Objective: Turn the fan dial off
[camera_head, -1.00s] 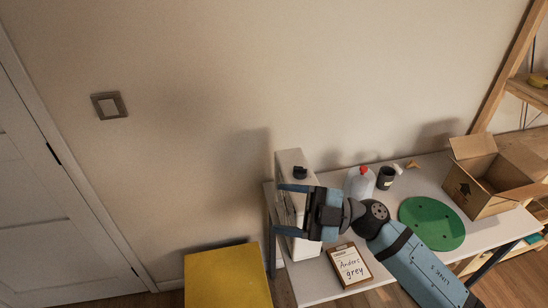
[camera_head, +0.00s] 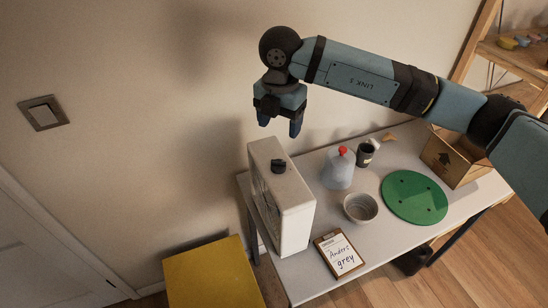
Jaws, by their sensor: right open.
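The fan is a white box-shaped unit (camera_head: 295,208) standing upright at the left end of the white table (camera_head: 325,275). A black dial (camera_head: 278,166) sits on its top face. My right gripper (camera_head: 279,130) hangs above the dial with its fingers pointing down. It is open and empty, and apart from the dial. My left gripper is not in view. The dial's marked setting is too small to read.
Right of the fan are a grey bowl (camera_head: 360,207), a bottle with a red cap (camera_head: 338,168), a dark cup (camera_head: 365,155), a green disc (camera_head: 414,197), a clipboard (camera_head: 338,253) and a cardboard box (camera_head: 452,157). A yellow block (camera_head: 212,275) stands left of the table.

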